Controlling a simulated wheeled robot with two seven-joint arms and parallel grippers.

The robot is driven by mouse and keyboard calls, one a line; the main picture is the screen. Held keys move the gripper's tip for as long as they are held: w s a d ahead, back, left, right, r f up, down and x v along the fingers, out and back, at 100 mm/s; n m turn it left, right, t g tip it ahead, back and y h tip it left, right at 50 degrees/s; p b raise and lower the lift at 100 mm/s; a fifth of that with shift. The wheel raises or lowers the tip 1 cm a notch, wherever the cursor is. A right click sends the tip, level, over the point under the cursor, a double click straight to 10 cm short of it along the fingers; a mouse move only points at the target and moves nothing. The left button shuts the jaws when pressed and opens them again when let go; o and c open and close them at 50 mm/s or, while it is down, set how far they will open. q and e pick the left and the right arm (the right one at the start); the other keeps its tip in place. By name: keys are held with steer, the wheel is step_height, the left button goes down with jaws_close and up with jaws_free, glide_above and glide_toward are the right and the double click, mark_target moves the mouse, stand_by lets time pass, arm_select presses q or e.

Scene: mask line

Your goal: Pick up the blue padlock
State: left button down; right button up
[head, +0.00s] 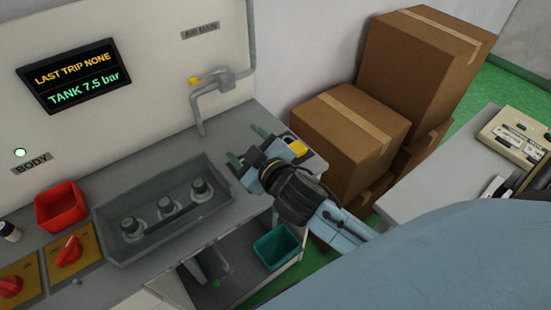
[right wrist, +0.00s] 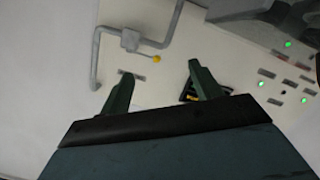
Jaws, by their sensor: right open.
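My right gripper (head: 247,146) is open over the right end of the grey worktop (head: 258,118), its two green fingers spread apart. It also shows in the right wrist view (right wrist: 160,74), with nothing visible between the fingers. A yellow thing that looks like a padlock (head: 297,146) lies on the worktop just beyond the gripper. In the right wrist view a black and yellow thing (right wrist: 188,94) shows partly behind the right finger. I cannot make out a blue padlock; my gripper hides part of the worktop there. My left gripper is in neither view.
A grey tray (head: 112,250) with several round fittings sits left of the gripper, with a red bin (head: 60,206) beyond it. A grey pipe (head: 205,103) with a yellow knob runs down the wall. Cardboard boxes (head: 345,130) stand at right. A teal bin (head: 277,247) sits below.

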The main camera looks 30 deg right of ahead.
steer(key=w+a+r+n+t+y, duration=0.3)
steer(key=a+r+n+y, duration=0.65)
steer(key=r+n, duration=0.2)
steer(key=s+a+n+g+y, duration=0.3)
steer(key=a+n+g+y, duration=0.45)
steer(key=n+g, duration=0.6)
step_height(320, 180, down, 6)
steer(key=d+f+n+g+h, duration=0.1)
steer(key=d+n+g+h, duration=0.25)
steer(key=n, duration=0.25)
steer(key=w+d+f+g+h, duration=0.1)
steer(key=w+d+f+h, duration=0.1)
steer(key=d+h, duration=0.7)
steer(key=w+d+f+g+h, duration=0.15)
steer(key=d+h, duration=0.35)
steer(key=d, duration=0.9)
steer(key=shift+m+t, duration=0.4)
steer(key=shift+t, duration=0.05)
step_height(320, 180, down, 7)
steer(key=shift+w+f, duration=0.1)
steer(key=shift+f, duration=3.05)
steer(key=shift+d, duration=0.1)
steer(key=c, duration=1.1)
